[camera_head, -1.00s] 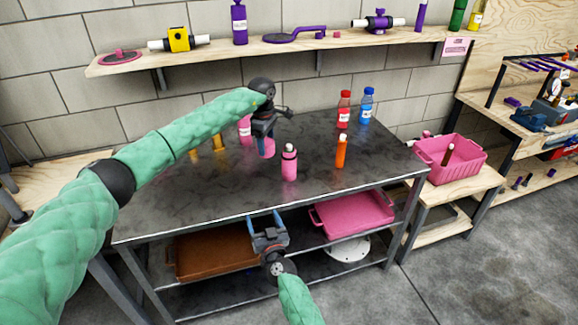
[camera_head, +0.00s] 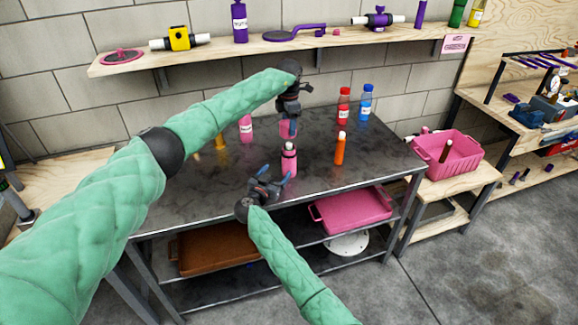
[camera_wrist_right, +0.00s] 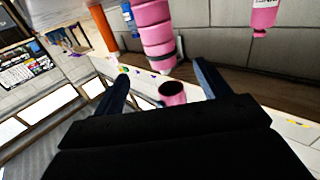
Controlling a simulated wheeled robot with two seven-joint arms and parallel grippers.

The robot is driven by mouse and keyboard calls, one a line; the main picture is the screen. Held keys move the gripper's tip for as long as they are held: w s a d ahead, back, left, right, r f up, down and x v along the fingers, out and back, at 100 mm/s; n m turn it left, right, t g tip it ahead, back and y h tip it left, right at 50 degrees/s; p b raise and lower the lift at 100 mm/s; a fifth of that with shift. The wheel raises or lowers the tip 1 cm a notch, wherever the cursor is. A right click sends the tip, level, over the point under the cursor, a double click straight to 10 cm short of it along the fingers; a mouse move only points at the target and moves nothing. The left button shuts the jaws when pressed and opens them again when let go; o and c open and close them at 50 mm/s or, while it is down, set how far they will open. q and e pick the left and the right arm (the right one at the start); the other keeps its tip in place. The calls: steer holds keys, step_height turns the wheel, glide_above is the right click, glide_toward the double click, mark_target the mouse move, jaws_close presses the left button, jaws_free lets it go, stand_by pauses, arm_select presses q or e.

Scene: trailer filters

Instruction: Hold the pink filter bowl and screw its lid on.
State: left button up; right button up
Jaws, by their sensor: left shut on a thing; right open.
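My left gripper (camera_head: 289,122) is shut on a pink piece (camera_head: 286,130), held above the table; whether it is the bowl or the lid I cannot tell. A pink bottle-shaped thing with a dark band (camera_head: 289,163) stands upright on the table just below it. My right gripper (camera_head: 276,174) is open and empty, at the table's front edge just before this thing. In the right wrist view, turned upside down, the banded pink thing (camera_wrist_right: 155,35) shows beyond the open fingers. A pink round piece with a dark end (camera_wrist_right: 173,94) shows between the fingers, not touched.
On the dark table (camera_head: 215,190) stand an orange bottle (camera_head: 340,150), red (camera_head: 343,106) and blue (camera_head: 366,104) bottles and a labelled pink bottle (camera_head: 246,130). A pink crate (camera_head: 470,155) stands at right. A wooden shelf (camera_head: 215,50) runs behind.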

mark_target(286, 159)
steer(key=shift+w, duration=0.1)
steer(key=x, duration=1.2)
steer(key=shift+f, duration=0.1)
steer(key=c, duration=1.4)
arm_select(q)
steer(key=shift+d+f, duration=0.1)
steer(key=shift+f, duration=2.35)
steer(key=shift+f, duration=0.9)
steer(key=shift+f, duration=0.5)
